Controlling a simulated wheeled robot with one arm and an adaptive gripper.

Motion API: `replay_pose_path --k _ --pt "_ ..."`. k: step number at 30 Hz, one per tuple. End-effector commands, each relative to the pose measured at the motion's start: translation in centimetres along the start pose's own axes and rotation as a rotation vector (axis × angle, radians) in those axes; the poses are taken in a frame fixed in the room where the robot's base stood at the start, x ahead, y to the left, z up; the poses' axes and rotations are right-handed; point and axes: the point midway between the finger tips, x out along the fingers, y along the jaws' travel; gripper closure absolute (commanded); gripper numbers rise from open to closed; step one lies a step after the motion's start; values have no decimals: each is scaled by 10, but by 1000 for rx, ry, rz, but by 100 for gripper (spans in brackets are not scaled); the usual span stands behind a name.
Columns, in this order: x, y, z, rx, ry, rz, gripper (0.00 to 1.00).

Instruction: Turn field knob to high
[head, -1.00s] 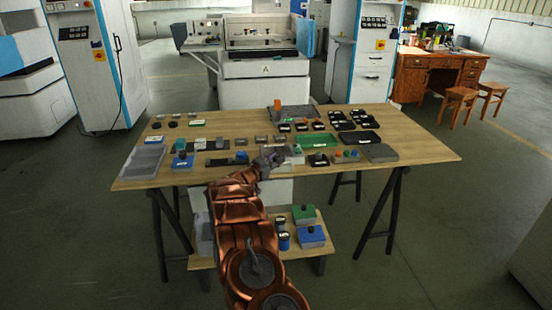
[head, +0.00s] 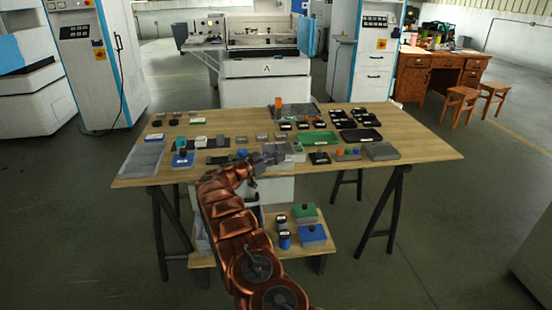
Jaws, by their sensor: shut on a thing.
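My gripper (head: 272,157) is over the front middle of the wooden table, at the end of my copper-coloured arm, which comes up from below. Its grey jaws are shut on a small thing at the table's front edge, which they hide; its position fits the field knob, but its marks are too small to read. A grey-green piece (head: 297,151) stands just right of the jaws. The knob's setting cannot be seen.
The wooden table (head: 430,150) holds many small parts. A blue box with a dark knob (head: 183,160) is left, a dark box with a green top (head: 319,158) right. A green tray (head: 318,139) lies behind. The lower shelf holds a blue box (head: 313,236).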

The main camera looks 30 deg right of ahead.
Motion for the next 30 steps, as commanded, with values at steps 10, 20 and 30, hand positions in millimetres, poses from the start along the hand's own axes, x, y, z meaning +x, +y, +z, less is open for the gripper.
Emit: replay_pose_path --k 10,20,30 --pt "0 -1 -3 2 3 4 100" --pt "0 -1 -3 2 4 4 50" --pt "0 0 -2 1 2 5 40"
